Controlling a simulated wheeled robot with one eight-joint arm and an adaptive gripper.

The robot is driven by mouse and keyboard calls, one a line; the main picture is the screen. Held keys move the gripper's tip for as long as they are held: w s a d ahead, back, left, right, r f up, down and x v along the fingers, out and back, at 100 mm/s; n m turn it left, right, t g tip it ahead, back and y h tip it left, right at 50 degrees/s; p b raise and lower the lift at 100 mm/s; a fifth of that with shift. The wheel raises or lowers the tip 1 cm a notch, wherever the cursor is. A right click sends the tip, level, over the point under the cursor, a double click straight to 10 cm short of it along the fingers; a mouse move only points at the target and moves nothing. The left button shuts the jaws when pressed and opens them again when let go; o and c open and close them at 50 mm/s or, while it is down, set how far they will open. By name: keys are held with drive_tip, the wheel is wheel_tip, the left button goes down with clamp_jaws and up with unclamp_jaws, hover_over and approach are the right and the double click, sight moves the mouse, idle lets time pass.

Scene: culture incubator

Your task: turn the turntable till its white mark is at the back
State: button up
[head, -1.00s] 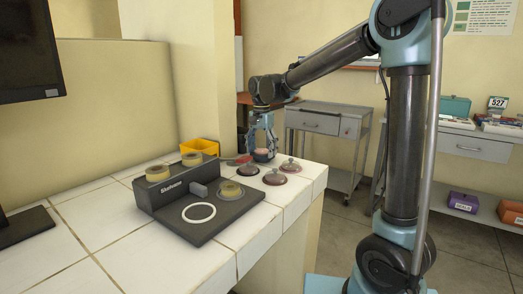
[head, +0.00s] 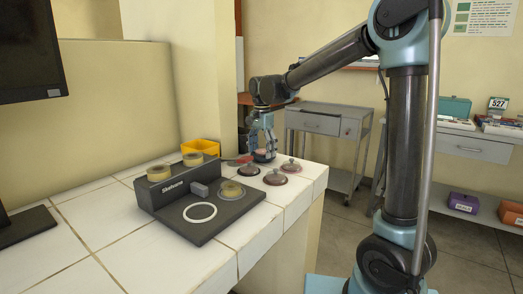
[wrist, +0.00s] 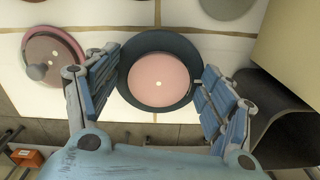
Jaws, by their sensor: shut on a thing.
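A round dark-rimmed piece with a pink face (wrist: 160,82), which I take to be the turntable, sits near the counter's far right end. A small white dot shows near the middle of its pink face; I see no white mark on its rim. My gripper (wrist: 158,88) is over it, with one finger on each side, closed against the rim. In the head view my gripper (head: 264,150) points down at the counter, and the pink face (head: 262,153) shows only partly between the fingers.
Knobbed round lids (head: 274,177) lie close in front; one (wrist: 50,62) is left of my fingers in the wrist view. A black device (head: 200,200) with amber dishes stands left, a yellow bin (head: 201,147) behind. The counter's edge is close by.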

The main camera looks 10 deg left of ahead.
sight(262, 150)
drive_tip(key=shift+w+d+f, duration=0.1)
drive_tip(key=shift+d, duration=0.05)
drive_tip(key=o, duration=1)
drive_tip(key=shift+c, duration=0.2)
drive_tip(key=shift+o, duration=1.1)
drive_tip(key=shift+w+f, duration=0.35)
drive_tip(key=shift+w, duration=0.15)
drive_tip(key=shift+s+r, duration=0.3)
drive_tip(key=shift+s, duration=0.15)
drive_tip(key=shift+r, duration=0.1)
wheel_tip(262, 150, up, 12)
drive_tip(key=shift+w, duration=0.1)
